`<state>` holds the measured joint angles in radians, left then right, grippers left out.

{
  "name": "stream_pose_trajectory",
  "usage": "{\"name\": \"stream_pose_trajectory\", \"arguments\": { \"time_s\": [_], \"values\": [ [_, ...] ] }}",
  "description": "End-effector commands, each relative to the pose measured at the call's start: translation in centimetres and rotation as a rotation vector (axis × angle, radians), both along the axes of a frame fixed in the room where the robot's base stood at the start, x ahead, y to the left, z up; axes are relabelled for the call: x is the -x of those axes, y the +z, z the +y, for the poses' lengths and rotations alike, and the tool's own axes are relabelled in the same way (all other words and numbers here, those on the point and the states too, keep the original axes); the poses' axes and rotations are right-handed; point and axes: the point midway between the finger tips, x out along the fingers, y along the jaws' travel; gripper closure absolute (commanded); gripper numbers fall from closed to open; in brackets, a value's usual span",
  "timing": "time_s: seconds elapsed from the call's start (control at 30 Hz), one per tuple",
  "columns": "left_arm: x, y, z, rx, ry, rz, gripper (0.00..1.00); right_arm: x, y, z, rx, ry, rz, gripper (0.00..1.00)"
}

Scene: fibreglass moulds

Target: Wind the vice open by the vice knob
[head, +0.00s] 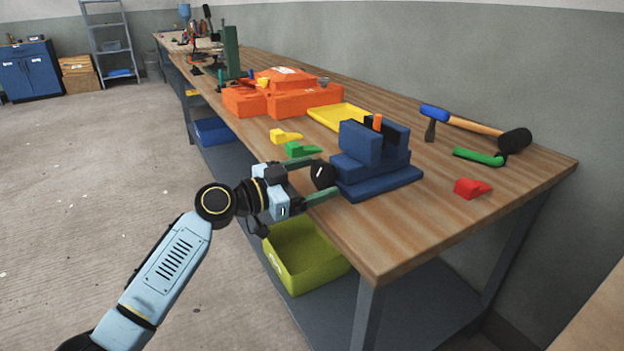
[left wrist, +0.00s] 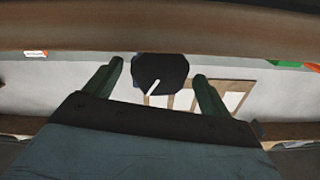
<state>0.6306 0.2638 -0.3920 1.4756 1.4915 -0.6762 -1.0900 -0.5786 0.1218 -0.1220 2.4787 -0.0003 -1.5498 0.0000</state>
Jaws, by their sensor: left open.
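The blue vice (head: 375,160) stands on the wooden bench near its front edge. A small orange piece (head: 378,123) shows between its upright jaws. The black round vice knob (head: 323,174) with a white mark is on the vice's left side. My left gripper (head: 325,178) is open, with its green fingers on either side of the knob. In the left wrist view the knob (left wrist: 161,74) lies between the two spread fingertips (left wrist: 158,80), with a gap on each side. Whether a finger touches it I cannot tell. My right gripper is not in view.
Green (head: 302,150), yellow (head: 286,136) and red (head: 471,188) wedge pieces lie around the vice. A lime bin (head: 305,257) sits below my left gripper.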

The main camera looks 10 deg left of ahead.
Motion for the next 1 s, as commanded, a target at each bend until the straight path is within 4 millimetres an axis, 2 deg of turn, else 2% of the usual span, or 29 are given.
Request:
{"name": "stream_pose_trajectory", "arguments": {
  "time_s": [0.27, 0.6, 1.0],
  "values": [
    [-0.1, 0.03, -0.13, -0.001, 0.0, -0.001, 0.17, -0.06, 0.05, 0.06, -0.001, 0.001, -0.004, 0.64],
    [-0.08, 0.01, -0.1, -0.001, 0.0, -0.001, 0.6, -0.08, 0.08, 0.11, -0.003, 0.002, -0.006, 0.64],
    [-0.08, -0.04, -0.06, 0.048, 0.0, 0.068, 0.62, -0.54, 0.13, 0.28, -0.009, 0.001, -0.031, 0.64]
  ]
}}
